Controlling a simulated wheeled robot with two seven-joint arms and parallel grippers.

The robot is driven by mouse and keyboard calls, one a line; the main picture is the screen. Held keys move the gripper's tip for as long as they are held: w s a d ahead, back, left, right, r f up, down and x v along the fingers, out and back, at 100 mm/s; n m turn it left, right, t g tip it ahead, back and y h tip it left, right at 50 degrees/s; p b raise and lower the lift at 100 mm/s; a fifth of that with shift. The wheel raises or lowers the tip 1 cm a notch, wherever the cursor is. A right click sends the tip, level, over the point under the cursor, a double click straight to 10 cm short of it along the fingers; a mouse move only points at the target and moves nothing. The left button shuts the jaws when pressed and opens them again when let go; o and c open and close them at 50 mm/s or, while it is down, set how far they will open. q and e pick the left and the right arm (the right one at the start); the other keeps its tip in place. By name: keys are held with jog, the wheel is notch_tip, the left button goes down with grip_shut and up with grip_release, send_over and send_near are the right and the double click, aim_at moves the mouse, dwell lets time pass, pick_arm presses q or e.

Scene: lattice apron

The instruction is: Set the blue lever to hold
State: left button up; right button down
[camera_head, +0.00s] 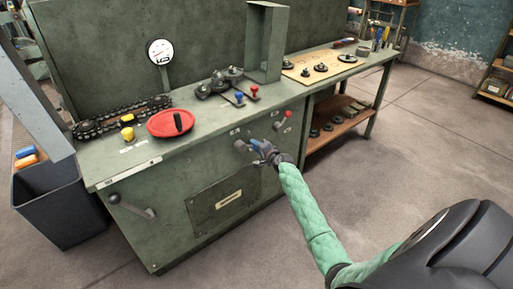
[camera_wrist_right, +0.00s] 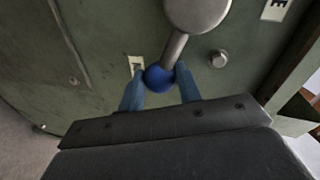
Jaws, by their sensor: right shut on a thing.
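The blue lever has a metal arm on a round hub and a blue ball knob (camera_wrist_right: 158,78). It is on the green front of the workbench. My right gripper (camera_head: 260,148) is at this front panel. In the wrist view its two blue fingers (camera_wrist_right: 160,90) are on either side of the knob, shut on it. The lever arm slopes down and left from the hub in that view. A small white label (camera_wrist_right: 136,66) sits beside the knob; its marking is not readable. In the head view, the gripper hides most of the lever. My left gripper is not in view.
A red-knobbed lever (camera_head: 287,115) is to the right on the same panel. A bolt head (camera_wrist_right: 217,59) is near the blue lever. The bench top (camera_head: 215,125) holds a red plate (camera_head: 160,124), a chain (camera_head: 105,122) and small red and blue levers. Open floor lies right.

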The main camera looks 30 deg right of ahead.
jog(key=shift+f, duration=0.1)
jog(key=c, duration=1)
grip_release()
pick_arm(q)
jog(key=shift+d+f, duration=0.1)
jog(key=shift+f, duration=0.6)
pick_arm(e)
jog(key=s, duration=0.2)
jog(key=s+r, duration=0.1)
jog(key=s, duration=0.4)
jog(key=shift+s+d+r, duration=0.1)
jog(key=shift+s+r, duration=0.15)
jog(key=shift+s, duration=0.1)
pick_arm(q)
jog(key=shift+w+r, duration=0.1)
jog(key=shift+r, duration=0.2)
